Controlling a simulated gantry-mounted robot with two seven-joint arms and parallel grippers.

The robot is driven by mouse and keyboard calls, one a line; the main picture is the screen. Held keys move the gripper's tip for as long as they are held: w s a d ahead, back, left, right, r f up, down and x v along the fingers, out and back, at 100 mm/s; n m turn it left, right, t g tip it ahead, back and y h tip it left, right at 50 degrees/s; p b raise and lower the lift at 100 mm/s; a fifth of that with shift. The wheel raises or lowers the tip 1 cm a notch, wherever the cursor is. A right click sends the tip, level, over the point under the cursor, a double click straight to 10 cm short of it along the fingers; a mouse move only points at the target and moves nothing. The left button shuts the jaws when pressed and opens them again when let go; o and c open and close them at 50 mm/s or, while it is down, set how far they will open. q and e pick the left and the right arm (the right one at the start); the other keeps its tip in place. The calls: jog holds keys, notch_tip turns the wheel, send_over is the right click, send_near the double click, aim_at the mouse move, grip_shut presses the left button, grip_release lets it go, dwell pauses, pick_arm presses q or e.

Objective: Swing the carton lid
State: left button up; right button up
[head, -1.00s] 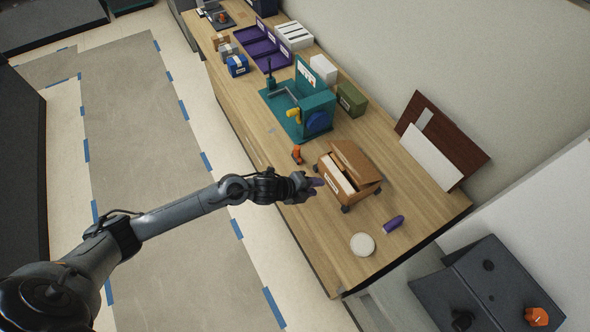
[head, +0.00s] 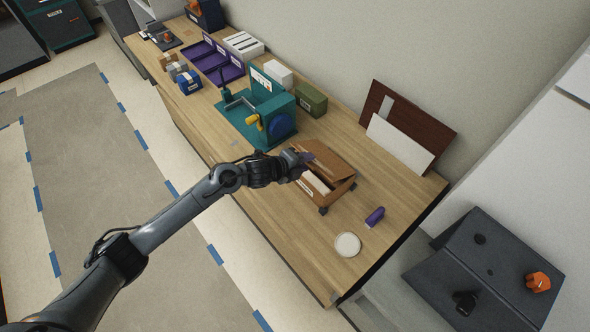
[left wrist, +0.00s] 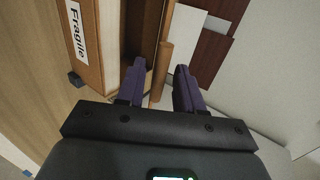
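The brown carton (head: 316,190) stands on the wooden bench on small dark feet, and its lid (head: 334,160) is tilted partly open, with white contents showing in the gap. In the left wrist view the carton's side (left wrist: 92,50) with a "Fragile" label is at the left. My left gripper (head: 307,157) is at the lid's left end. In the left wrist view its purple fingers (left wrist: 158,68) are apart, and the lid's narrow brown edge (left wrist: 162,68) shows in the gap between them. I cannot tell whether they touch it. My right gripper is not in view.
A teal machine (head: 270,112) with a yellow handle stands left of the carton. A white disc (head: 347,244) and a purple cylinder (head: 375,217) lie on the near right bench (head: 310,255). Dark red and white panels (head: 405,122) lean behind.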

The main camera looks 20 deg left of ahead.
pick_arm(q)
jog(key=shift+p, duration=0.3)
jog(key=shift+c, duration=1.2)
grip_shut()
jog(key=shift+s+a+f+b, duration=0.15)
jog(key=shift+s+f+b, duration=0.2)
jog(key=shift+f, duration=0.3)
jog(key=shift+s+a+f+b, duration=0.2)
jog(key=shift+f+b, duration=0.2)
jog(key=shift+f, duration=0.25)
jog(key=shift+s+a+f+b, duration=0.1)
jog(key=shift+s+f+b, duration=0.25)
jog(key=shift+f, duration=0.3)
jog(key=f+b, duration=0.1)
jog(key=f, duration=0.1)
jog(key=f+b, duration=0.1)
jog(key=shift+s+a+f+b, duration=0.15)
jog(key=shift+s+f+b, duration=0.15)
jog(key=shift+b, duration=0.05)
jog(key=shift+f, duration=0.35)
